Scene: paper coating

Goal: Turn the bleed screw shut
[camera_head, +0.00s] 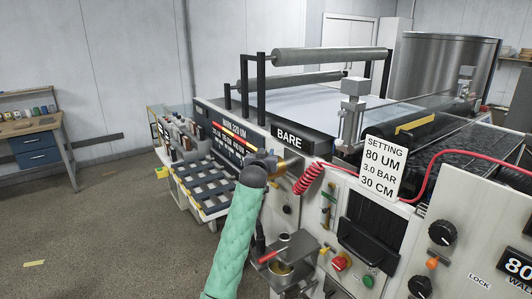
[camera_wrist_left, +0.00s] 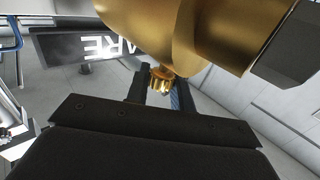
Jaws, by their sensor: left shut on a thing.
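The bleed screw (camera_wrist_left: 160,80) is a small ribbed brass knob under a large brass body (camera_wrist_left: 205,30) in the left wrist view. My left gripper (camera_wrist_left: 160,92) has its two dark fingers on either side of the knob and is shut on it. In the head view my left arm reaches up in a green sleeve to the machine's front, left of the red coiled hose. The left gripper (camera_head: 270,161) is small there and partly covered by my dark wrist. The brass body (camera_head: 291,169) shows just right of it; the screw itself is hidden in this view. My right gripper is in neither view.
A BARE sign (camera_head: 289,142) stands above the gripper. A red coiled hose (camera_head: 309,180) hangs close on its right. A setting card (camera_head: 383,167), knobs and buttons are further right. A slotted rack (camera_head: 207,185) is on the left, with open floor beyond.

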